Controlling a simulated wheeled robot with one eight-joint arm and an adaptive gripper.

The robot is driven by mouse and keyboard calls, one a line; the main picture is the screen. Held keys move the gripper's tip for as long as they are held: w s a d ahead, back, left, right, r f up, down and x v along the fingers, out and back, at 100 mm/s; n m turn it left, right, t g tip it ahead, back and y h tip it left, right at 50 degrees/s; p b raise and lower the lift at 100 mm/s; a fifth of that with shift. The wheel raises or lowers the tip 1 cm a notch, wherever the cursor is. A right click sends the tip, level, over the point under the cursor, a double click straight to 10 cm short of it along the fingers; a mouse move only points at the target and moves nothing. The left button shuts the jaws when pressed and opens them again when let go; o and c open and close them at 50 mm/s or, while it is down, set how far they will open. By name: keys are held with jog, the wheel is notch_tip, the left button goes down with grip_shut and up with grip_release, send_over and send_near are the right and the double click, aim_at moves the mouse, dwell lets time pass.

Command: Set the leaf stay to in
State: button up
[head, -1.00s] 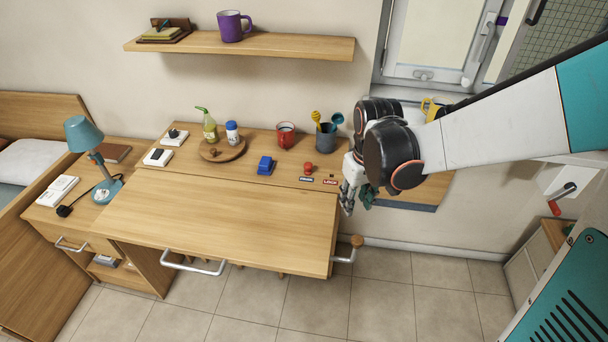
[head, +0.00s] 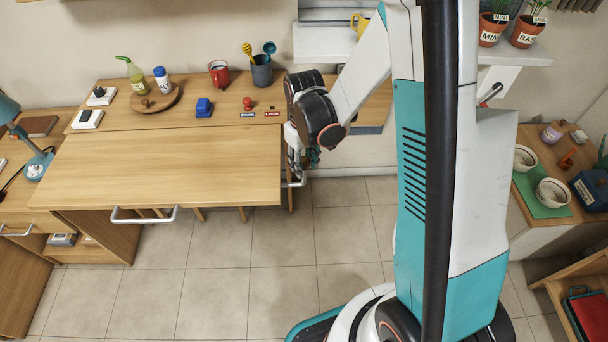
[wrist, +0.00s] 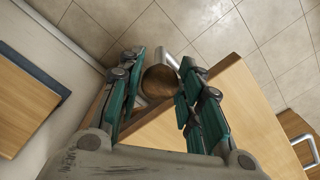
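The table leaf (head: 170,165) is level in the head view. The leaf stay is a metal bar (head: 294,183) sticking out past the leaf's right end. In the wrist view its round wooden knob (wrist: 160,80) lies between my fingertips, with the metal bar (wrist: 172,58) beyond it. In the head view the knob is hidden by my gripper (head: 298,160), which is at the leaf's right end. My gripper (wrist: 161,72) is open, with a finger on each side of the knob. Whether either finger touches it is hard to tell.
The floor (head: 220,285) in front is clear.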

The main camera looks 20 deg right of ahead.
aim_at(304, 170)
jog(key=shift+f+b, duration=0.65)
jog(key=shift+f, duration=1.4)
grip_shut()
jog(key=shift+w, duration=0.1)
